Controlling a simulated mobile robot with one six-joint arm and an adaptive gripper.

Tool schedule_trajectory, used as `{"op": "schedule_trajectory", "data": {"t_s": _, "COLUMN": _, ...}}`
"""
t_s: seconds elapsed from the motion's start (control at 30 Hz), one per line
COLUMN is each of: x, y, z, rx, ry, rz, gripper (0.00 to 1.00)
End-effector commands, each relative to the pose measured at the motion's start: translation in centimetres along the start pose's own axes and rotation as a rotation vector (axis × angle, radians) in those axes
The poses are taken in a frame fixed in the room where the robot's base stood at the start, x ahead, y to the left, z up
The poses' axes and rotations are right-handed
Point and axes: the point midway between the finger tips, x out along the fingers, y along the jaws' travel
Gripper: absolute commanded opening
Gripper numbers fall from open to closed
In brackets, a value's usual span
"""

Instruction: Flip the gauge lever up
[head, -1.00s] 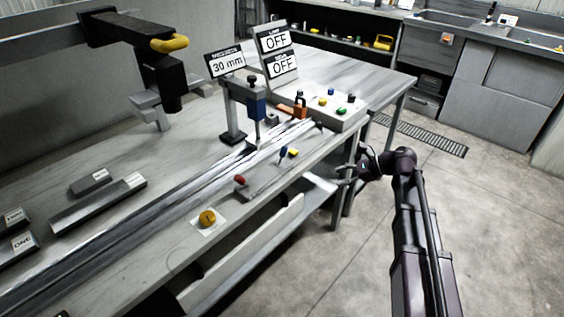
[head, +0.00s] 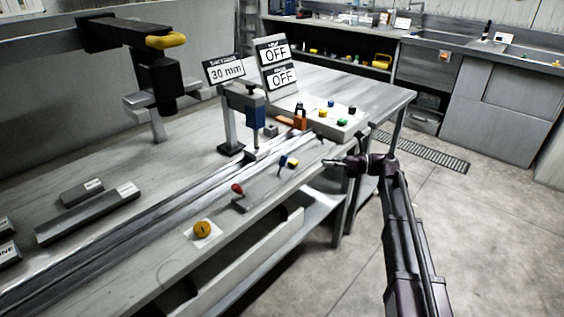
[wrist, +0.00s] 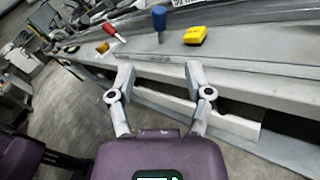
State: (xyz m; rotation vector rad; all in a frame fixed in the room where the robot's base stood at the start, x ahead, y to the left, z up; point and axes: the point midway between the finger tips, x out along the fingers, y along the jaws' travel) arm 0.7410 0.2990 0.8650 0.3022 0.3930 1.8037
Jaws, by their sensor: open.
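Small coloured controls sit along the bench's front edge: a red-knobbed lever (head: 238,188), a blue-knobbed one (head: 283,160) and a yellow block (head: 293,163). None carries a readable label, so I cannot tell which is the gauge lever. In the wrist view the red knob (wrist: 115,32) leans, the blue knob (wrist: 159,18) stands upright, and the yellow block (wrist: 195,35) is to its right. My gripper (head: 335,161) is open and empty, off the bench's front edge and to the right of the blue and yellow controls. Its spread fingers (wrist: 160,75) show below the blue knob, apart from it.
A display reads 30 mm (head: 226,71); two panels read OFF (head: 282,76). A button box (head: 325,122) stands beyond the levers. A yellow round knob (head: 202,230) is at the near front edge. A shelf (head: 325,200) lies below the bench. Floor to the right is clear.

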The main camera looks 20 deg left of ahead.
Motion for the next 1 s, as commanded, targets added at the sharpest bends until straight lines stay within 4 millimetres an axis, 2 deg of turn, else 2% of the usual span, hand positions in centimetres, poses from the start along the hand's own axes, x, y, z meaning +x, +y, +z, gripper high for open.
{"op": "schedule_trajectory", "data": {"t_s": 0.17, "x": 0.6, "y": 0.0, "z": 0.0, "rx": -0.001, "ry": 0.001, "rz": 0.001, "gripper": 0.65}}
{"op": "schedule_trajectory", "data": {"t_s": 0.37, "x": 2.2, "y": 0.0, "z": 0.0, "rx": -0.001, "ry": 0.001, "rz": 0.001, "gripper": 0.65}}
{"op": "schedule_trajectory", "data": {"t_s": 1.0, "x": 11.5, "y": 0.0, "z": -0.1, "rx": -0.001, "ry": 0.002, "rz": 0.001, "gripper": 0.65}}
